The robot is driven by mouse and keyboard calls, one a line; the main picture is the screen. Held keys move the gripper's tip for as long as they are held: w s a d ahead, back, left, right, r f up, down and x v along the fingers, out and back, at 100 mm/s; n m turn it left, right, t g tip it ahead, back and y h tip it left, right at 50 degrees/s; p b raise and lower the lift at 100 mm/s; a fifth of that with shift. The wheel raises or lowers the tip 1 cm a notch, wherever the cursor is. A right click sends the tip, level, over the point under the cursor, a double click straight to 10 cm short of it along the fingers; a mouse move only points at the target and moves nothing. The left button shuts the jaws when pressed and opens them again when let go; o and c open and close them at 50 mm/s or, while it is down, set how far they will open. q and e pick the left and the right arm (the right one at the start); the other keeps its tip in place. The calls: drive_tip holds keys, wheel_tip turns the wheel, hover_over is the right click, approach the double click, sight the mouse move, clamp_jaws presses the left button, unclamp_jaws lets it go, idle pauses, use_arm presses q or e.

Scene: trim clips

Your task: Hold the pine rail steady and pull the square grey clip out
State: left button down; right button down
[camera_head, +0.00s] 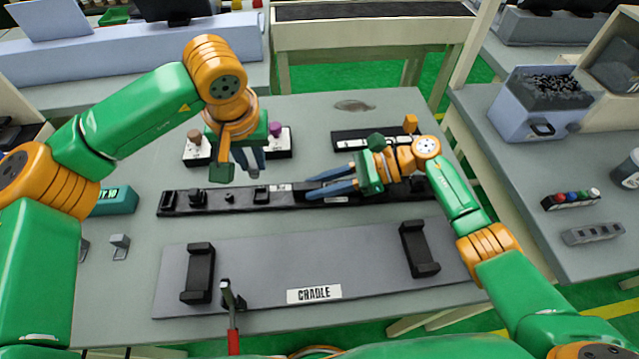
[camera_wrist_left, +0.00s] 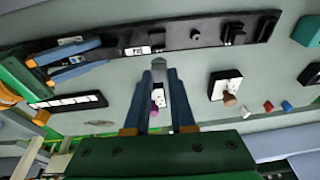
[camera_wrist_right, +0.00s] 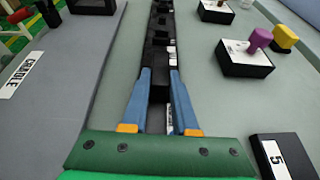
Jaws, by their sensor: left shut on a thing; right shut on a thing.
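The pine rail (camera_head: 225,207) is a long black strip across the table with several dark raised pieces and a small white label; it also shows in the left wrist view (camera_wrist_left: 105,55). My right gripper (camera_head: 309,187) is shut on the rail, its blue fingers along both sides, as the right wrist view (camera_wrist_right: 160,74) shows. My left gripper (camera_head: 254,168) points down just behind the rail. In the left wrist view, a small grey piece, seemingly the square grey clip (camera_wrist_left: 159,64), shows between its fingertips. It appears apart from the rail; the fingers hide much of it.
A grey board with a CRADLE label (camera_head: 314,293) and two black supports (camera_head: 200,272) lies in front of the rail. A red-handled lever (camera_head: 232,318) stands at its front edge. Black blocks with coloured knobs (camera_head: 198,150) stand behind the rail. A teal box (camera_head: 116,201) sits left.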

drive_tip(key=c, duration=0.6)
unclamp_jaws()
drive_tip(key=v, duration=1.2)
drive_tip(key=shift+d, duration=0.1)
drive_tip(key=shift+f, duration=0.1)
